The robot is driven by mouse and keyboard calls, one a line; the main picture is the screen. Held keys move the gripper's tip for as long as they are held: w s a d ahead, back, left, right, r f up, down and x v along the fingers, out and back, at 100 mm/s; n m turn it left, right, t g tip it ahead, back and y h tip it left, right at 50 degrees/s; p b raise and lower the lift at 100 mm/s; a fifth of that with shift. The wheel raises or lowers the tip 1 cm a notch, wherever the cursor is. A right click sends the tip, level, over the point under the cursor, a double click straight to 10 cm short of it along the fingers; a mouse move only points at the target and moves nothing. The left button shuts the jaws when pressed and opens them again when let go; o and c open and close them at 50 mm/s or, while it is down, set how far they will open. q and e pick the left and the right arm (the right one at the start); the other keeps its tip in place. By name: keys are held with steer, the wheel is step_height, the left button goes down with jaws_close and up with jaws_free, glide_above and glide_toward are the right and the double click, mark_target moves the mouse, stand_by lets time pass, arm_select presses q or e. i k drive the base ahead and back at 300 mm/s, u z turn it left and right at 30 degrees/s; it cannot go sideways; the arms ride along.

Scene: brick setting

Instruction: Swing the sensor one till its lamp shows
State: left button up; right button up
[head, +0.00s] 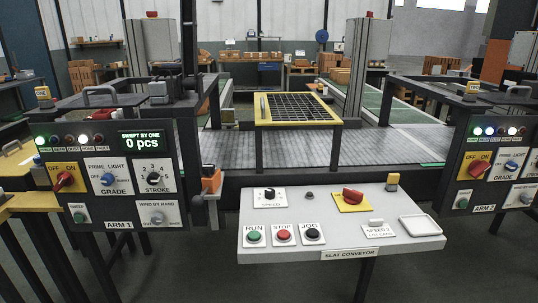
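No part in view carries a readable sensor label. An orange block with a dark top (211,183) sits just right of the ARM 1 panel (130,192); I cannot tell whether it is the sensor. On the ARM 1 panel, a green lamp (41,140) at the left of the row and a white lamp (99,139) are lit, and the lamps between look dark. Its display (142,141) reads "SWEPT BY ONE 0 pcs". The ARM 2 panel (500,165) has several lit lamps (489,131). Neither of my grippers is in view.
The SLAT CONVEYOR console (340,253) stands in front with RUN, STOP and JOG buttons and a red knob (352,195). Behind it runs the grey slat conveyor (365,148), with a yellow-framed grid (297,108) above. A dark upright post (196,130) stands beside the ARM 1 panel.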

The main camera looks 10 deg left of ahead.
mark_target(210, 184)
steer(key=u, duration=0.1)
steer(key=k, duration=0.45)
steer(key=z, duration=0.9)
steer(key=i, duration=0.7)
steer(key=u, duration=0.8)
